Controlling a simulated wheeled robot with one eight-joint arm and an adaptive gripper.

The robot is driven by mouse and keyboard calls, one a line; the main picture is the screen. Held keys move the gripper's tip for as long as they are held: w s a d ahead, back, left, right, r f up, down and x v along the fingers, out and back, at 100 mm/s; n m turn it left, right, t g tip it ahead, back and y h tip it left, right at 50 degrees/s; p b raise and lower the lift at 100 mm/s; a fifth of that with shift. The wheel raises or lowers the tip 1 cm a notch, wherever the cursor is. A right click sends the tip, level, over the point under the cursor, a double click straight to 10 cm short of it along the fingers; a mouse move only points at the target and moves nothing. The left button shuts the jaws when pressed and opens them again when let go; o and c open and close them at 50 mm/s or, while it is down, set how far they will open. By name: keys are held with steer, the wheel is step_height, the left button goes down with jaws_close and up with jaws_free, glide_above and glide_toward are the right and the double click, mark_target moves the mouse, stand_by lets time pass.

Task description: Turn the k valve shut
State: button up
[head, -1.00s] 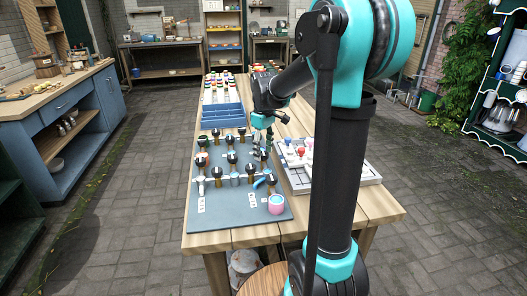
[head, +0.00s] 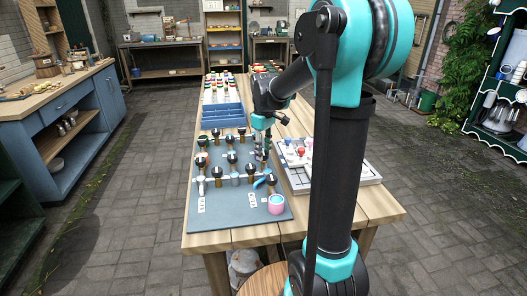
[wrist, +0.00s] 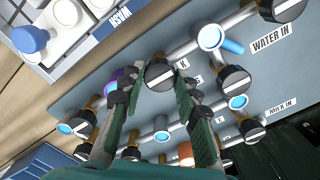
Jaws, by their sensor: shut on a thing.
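The k valve (wrist: 160,76) has a round black knob with a pale stripe, beside a K label, in the middle of the wrist view. Its stripe slants up to the right, roughly along the pipe. My gripper (wrist: 161,82) has one ridged finger on either side of this knob and is shut on it. In the head view my gripper (head: 265,143) reaches down at the right rear of the grey valve board (head: 228,218). The k knob cannot be made out there, hidden among fingers and other valves.
Several similar black knobs, such as one by the WATER IN label (wrist: 234,80), stand close around. A blue lever (wrist: 232,46) is nearby. A pale tray (head: 345,172) lies to the right, blue bins (head: 222,116) behind.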

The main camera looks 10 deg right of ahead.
steer(key=m, duration=0.4)
steer(key=shift+m, duration=0.4)
steer(key=m, duration=0.4)
steer(key=shift+m, duration=0.3)
steer(key=m, duration=0.4)
steer(key=shift+m, duration=2.1)
steer(key=o, duration=1.2)
steer(key=shift+c, duration=0.2)
steer(key=shift+r, duration=0.1)
